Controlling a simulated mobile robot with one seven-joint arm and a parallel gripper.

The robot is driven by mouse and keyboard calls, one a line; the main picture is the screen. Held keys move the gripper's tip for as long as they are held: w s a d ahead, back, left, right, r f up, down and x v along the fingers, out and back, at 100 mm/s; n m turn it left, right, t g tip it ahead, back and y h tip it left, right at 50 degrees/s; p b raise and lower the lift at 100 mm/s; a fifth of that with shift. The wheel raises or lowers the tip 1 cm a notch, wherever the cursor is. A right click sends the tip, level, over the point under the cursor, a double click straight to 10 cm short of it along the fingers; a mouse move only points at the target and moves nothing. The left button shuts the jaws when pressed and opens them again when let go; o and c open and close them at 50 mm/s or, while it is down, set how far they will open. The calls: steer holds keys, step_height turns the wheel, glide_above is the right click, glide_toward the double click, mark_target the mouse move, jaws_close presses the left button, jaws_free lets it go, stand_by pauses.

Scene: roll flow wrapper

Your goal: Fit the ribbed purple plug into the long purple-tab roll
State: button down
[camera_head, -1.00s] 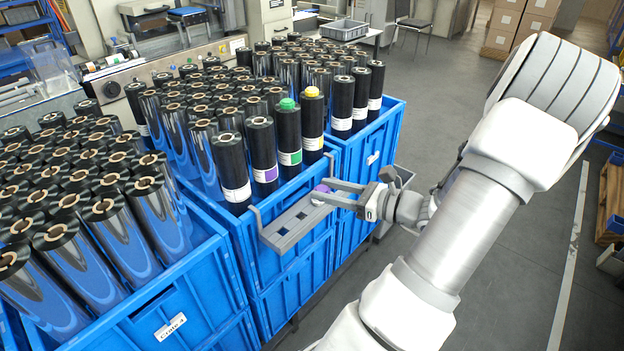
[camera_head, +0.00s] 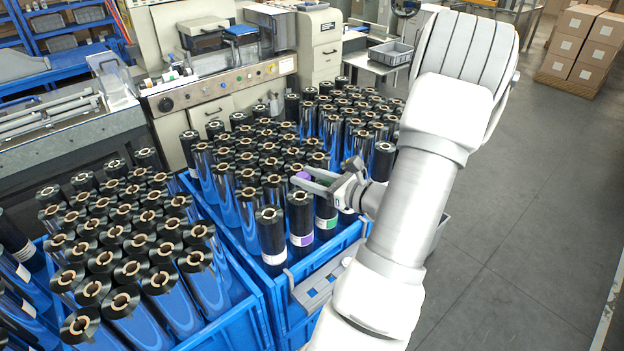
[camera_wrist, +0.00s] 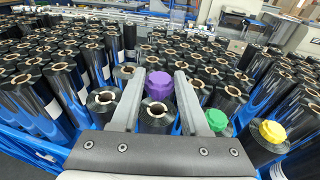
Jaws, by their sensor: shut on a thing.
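The ribbed purple plug (camera_wrist: 158,86) is between the fingertips of my gripper (camera_wrist: 157,88), which is shut on it. It also shows as a small purple patch at the fingertips in the head view (camera_head: 301,177). The purple-tab roll (camera_head: 300,217) stands upright at the crate's near edge, with its purple tab low on its side. The held plug appears just above that roll's top, apart from it. In the wrist view the open core of this roll (camera_wrist: 157,117) shows between my fingers, nearer the camera than the plug. The exact gap is unclear.
A white-label roll (camera_head: 270,236) stands left of the purple-tab roll. A green-tab roll (camera_head: 327,217) stands right, with a green plug (camera_wrist: 217,120). A yellow plug (camera_wrist: 272,131) tops another roll. A grey bracket tray (camera_head: 318,290) hangs on the blue crate; rolls crowd behind.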

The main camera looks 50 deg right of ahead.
mark_target(305, 198)
steer(key=shift+w+r, duration=0.55)
steer(key=shift+r, duration=0.05)
steer(key=shift+f+b, duration=1.85)
steer(key=shift+f, duration=1)
steer(key=shift+f+b, duration=0.6)
steer(key=shift+b, duration=0.15)
steer(key=c, duration=0.7)
jaws_free()
steer(key=shift+s+d+r+p, duration=0.2)
steer(key=shift+s+r+p, duration=0.1)
steer(key=shift+s, duration=1.5)
steer(key=shift+s+d+r+p, duration=0.15)
steer(key=shift+s+r, duration=0.1)
steer(key=shift+s, duration=1.6)
steer(key=shift+s+d+r+p, duration=0.2)
steer(key=shift+s+r+p, duration=0.1)
steer(key=shift+s, duration=1.5)
